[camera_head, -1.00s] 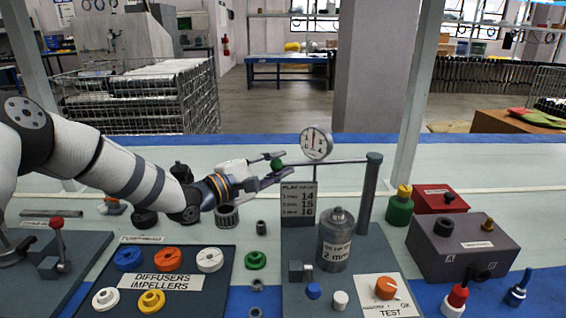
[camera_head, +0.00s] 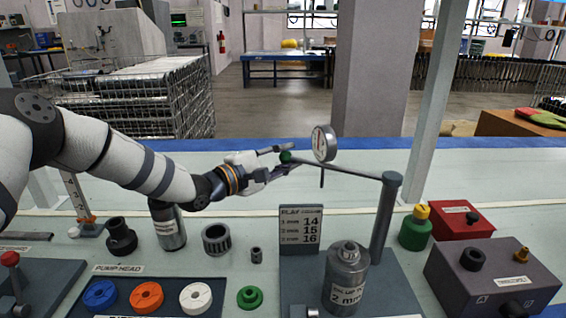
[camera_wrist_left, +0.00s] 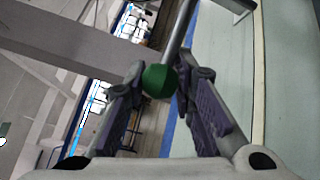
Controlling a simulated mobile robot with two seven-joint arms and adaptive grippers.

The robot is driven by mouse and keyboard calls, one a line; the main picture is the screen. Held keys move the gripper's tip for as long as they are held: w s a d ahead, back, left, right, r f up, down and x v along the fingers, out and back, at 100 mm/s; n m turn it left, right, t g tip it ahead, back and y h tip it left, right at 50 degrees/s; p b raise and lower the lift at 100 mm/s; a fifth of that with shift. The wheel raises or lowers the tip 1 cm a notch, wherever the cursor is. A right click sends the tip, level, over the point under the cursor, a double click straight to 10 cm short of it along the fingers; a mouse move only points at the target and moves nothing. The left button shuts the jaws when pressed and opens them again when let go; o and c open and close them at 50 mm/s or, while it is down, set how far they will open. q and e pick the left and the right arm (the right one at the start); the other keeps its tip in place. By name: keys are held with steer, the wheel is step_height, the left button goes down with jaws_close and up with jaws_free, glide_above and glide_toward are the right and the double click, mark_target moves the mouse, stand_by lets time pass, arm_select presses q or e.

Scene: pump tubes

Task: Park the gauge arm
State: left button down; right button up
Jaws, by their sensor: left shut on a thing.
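The gauge arm (camera_head: 352,171) is a thin grey rod that reaches left and away from the top of an upright post (camera_head: 383,222). A round dial gauge (camera_head: 324,144) hangs on it, its stem pointing down over open table. A green ball knob (camera_head: 285,157) ends the rod. My left gripper (camera_head: 284,159) is shut on the knob. In the left wrist view the green knob (camera_wrist_left: 159,81) sits between the two fingers of the gripper (camera_wrist_left: 163,88), with the rod running up from it. My right gripper is not in view.
Below the arm stand a metal cylinder (camera_head: 346,277) marked 2 mm and a small sign plate (camera_head: 301,229). The far table is clear.

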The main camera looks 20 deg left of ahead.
arm_select(q)
steer(key=shift+w+d, duration=0.1)
steer(key=shift+w, duration=0.3)
steer(key=shift+r, duration=0.15)
steer(key=shift+w+r, duration=0.1)
steer(key=c, duration=1.8)
jaws_free()
steer(key=o, duration=0.5)
steer(key=shift+w+d, duration=0.1)
steer(key=shift+d, duration=0.05)
